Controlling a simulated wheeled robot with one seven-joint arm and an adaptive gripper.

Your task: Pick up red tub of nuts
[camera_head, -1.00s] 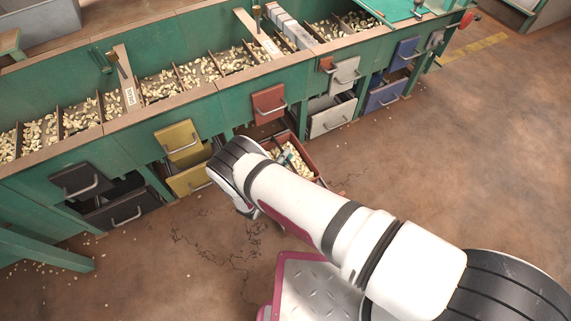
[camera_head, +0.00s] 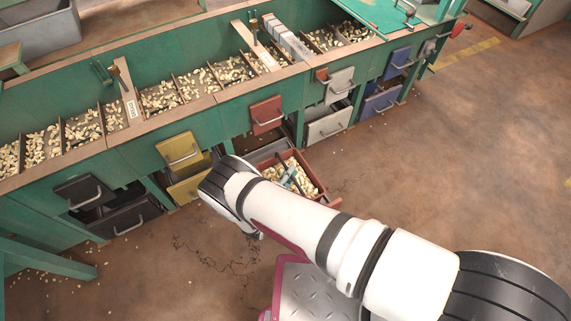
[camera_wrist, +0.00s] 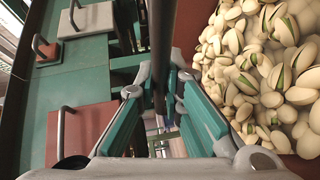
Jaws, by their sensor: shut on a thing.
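The red tub of nuts (camera_head: 313,174) is an open box full of pale nuts, low in front of the green hopper bench in the head view. It stands out from the opening below the red panel. My gripper (camera_head: 290,176) is at the tub, partly hidden by my arm. Nuts fill the tub to the right of the fingers. The tub's near left side is hidden behind my arm in the head view.
A red handled panel (camera_head: 267,115) is on the bench above the opening. A yellow tub (camera_head: 188,188) is to the left, a dark tub (camera_head: 122,217) farther left, and white (camera_head: 329,124) and blue (camera_head: 381,103) tubs to the right. The floor at right is clear.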

